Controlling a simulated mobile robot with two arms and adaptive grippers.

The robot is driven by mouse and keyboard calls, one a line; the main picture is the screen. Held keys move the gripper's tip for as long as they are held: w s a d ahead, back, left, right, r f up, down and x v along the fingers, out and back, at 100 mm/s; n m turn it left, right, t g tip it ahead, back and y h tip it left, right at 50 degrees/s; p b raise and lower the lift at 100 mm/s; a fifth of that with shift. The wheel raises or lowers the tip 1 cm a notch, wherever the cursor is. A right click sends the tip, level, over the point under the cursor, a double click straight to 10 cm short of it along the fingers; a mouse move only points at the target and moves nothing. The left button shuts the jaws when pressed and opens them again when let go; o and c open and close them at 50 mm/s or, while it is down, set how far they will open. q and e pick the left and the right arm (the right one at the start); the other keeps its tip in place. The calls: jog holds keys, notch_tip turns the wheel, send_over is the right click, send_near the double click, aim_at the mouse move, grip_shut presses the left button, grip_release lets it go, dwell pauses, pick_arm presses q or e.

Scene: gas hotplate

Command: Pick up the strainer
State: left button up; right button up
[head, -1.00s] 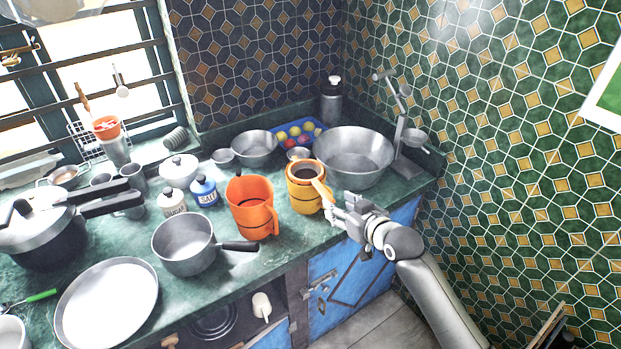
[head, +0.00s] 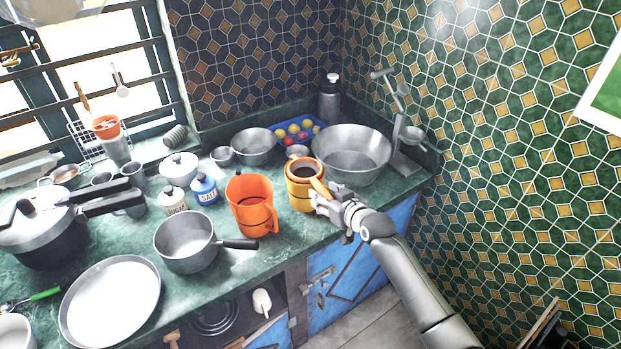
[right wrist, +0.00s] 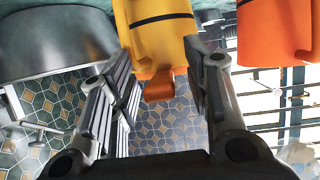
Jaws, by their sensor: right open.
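The strainer (head: 305,171) appears to be the dark round piece in the top of a yellow-orange mug (head: 298,196) on the green counter. An orange handle (head: 319,187) sticks out from the rim towards my right gripper (head: 322,201). My right gripper is open and reaches in from the right at the handle. In the right wrist view the picture is upside down; the yellow mug (right wrist: 160,22) hangs at top centre, with an orange piece (right wrist: 159,86) between the open fingers (right wrist: 160,60). I cannot tell whether a finger touches it. The left gripper does not show.
An orange jug (head: 252,195) stands close left of the mug. A large steel bowl (head: 350,150) stands behind it, with a metal stand (head: 398,125) at right. A saucepan (head: 187,240) sits to the left. Open space lies before the blue cabinet door (head: 350,285).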

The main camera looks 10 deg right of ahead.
grip_shut()
jog(key=shift+r, duration=0.1)
jog(key=shift+r+b, duration=0.35)
jog(key=shift+r, duration=0.25)
jog(key=s+a+r+p, duration=0.2)
jog(key=s+r, duration=1.1)
jog(key=r, duration=0.3)
jog(key=shift+s+a+r+p, duration=0.15)
jog(key=shift+s+r+p, duration=0.15)
jog(key=shift+s+p, duration=0.1)
